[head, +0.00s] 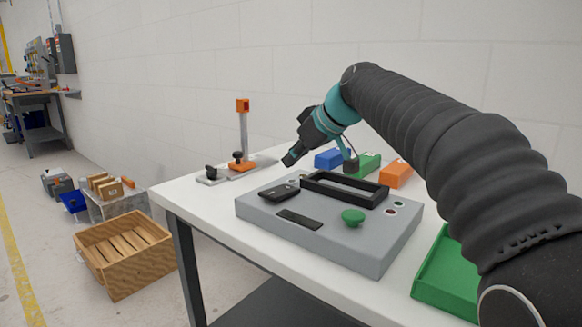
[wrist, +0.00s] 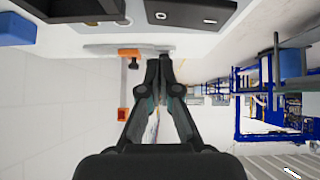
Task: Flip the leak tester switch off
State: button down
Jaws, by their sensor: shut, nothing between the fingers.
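A grey tester box (head: 345,240) sits on the white table, with a black rectangular frame (head: 375,198) on its top. A green mushroom button (head: 352,217), a black handheld-like piece (head: 279,192) and a dark flat panel (head: 299,219) are also on it. A similar small control shows in the wrist view (wrist: 161,15). My gripper (head: 290,161) is shut and empty, in the air above and behind the box's back left. It also shows in the wrist view (wrist: 160,62).
An orange toggle clamp (head: 240,163) with an upright post stands at the table's back left. Blue (head: 328,158), green (head: 368,163) and orange (head: 395,174) blocks or bins lie behind the box. A green tray (head: 450,278) is at right. A wooden crate (head: 125,250) is on the floor.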

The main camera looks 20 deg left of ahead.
jog(key=w+v, duration=0.1)
jog(key=v, duration=0.9)
jog(key=shift+d+r, duration=0.25)
jog(key=shift+r, duration=0.15)
